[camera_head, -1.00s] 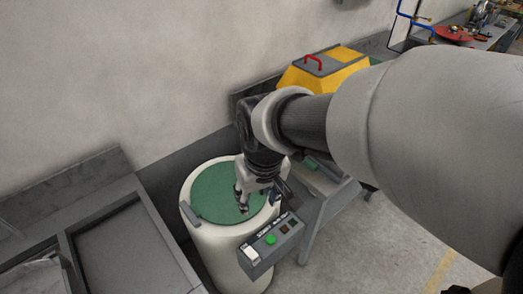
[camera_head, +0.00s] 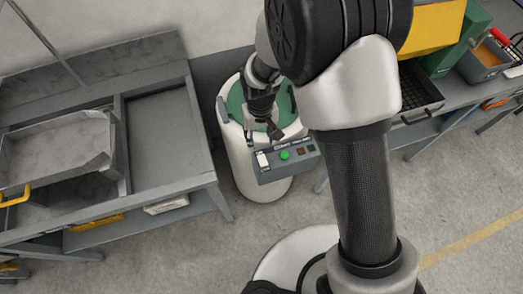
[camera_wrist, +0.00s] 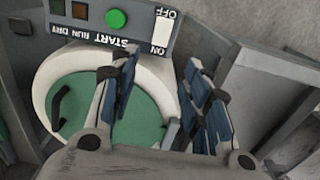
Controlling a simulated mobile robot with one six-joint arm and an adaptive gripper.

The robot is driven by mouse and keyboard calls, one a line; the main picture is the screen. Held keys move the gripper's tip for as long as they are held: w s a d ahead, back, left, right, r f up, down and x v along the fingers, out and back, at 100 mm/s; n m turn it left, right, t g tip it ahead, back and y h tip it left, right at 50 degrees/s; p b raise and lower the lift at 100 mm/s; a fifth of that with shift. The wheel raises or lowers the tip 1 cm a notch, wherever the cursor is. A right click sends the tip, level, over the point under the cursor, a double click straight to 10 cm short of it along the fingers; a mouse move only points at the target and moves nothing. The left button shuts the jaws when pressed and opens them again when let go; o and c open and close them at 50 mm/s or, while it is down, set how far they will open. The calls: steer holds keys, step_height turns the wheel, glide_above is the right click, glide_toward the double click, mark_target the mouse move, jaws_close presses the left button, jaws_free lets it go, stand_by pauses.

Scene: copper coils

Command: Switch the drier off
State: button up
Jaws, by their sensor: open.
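The drier (camera_head: 238,160) is a white drum with a green lid (camera_wrist: 85,110). A grey control box (camera_head: 288,166) is on its front. The box carries a white ON/OFF rocker switch (camera_head: 262,159) and a green START button (camera_head: 284,155). In the wrist view, the switch (camera_wrist: 164,30) is at the top, just beyond my fingers, beside the green button (camera_wrist: 117,19). RUN and DRY lamps show dark brown and dark green. My gripper (camera_head: 272,130) is open and empty, above the lid close behind the control box. Its two fingers (camera_wrist: 165,75) point toward the box, apart from the switch.
A grey metal bench (camera_head: 172,110) with a tray stands left of the drier. Another bench (camera_head: 470,110) with a yellow machine (camera_head: 432,28) and a green box (camera_head: 465,35) is at right. Open concrete floor (camera_head: 180,255) lies in front.

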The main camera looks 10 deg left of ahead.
mark_target(261, 155)
step_height(261, 155, down, 11)
steer(key=shift+f+b, duration=0.1)
steer(key=shift+b, duration=0.65)
steer(key=shift+c, duration=0.3)
